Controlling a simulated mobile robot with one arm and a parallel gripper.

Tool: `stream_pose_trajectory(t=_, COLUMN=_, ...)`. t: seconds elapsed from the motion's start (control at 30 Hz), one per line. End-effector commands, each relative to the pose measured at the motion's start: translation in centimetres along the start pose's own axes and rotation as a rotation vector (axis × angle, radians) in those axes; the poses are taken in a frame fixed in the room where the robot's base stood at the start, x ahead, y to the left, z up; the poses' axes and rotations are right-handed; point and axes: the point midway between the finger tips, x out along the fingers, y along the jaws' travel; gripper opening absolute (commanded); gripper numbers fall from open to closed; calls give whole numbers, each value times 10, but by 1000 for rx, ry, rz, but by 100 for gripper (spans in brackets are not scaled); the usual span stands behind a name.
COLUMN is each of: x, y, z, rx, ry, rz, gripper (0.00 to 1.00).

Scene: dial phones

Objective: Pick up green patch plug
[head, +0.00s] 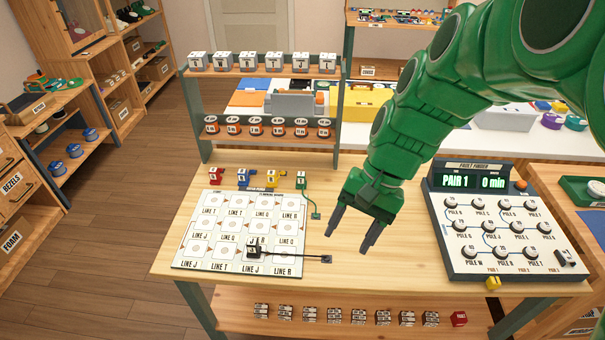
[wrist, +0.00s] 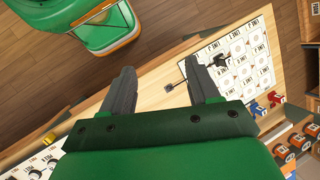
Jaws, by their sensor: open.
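The green patch plug (head: 300,181) stands at the back right corner of the white line board (head: 187,262) in the head view. Its green cord runs to a small green end piece (head: 316,216) on the wooden table. My gripper (head: 350,235) is open and empty above the table, to the right of the board and apart from the plug. In the wrist view my open gripper (wrist: 160,66) has nothing between its fingers. I cannot make out the green plug there.
A black plug (head: 254,250) stands on the board, its cord reaching right. A fault finder panel (head: 505,240) stands right. A shelf rack (head: 262,72) rises behind.

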Motion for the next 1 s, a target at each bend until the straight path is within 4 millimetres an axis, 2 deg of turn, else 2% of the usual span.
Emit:
stream_pose_trajectory(t=0.5, x=8, y=-72, z=-90, rx=219, ry=-137, rz=-204, gripper=61)
stream_pose_trajectory(t=1.0, x=26, y=-122, z=-189, rx=460, ry=-276, rz=-382, gripper=61)
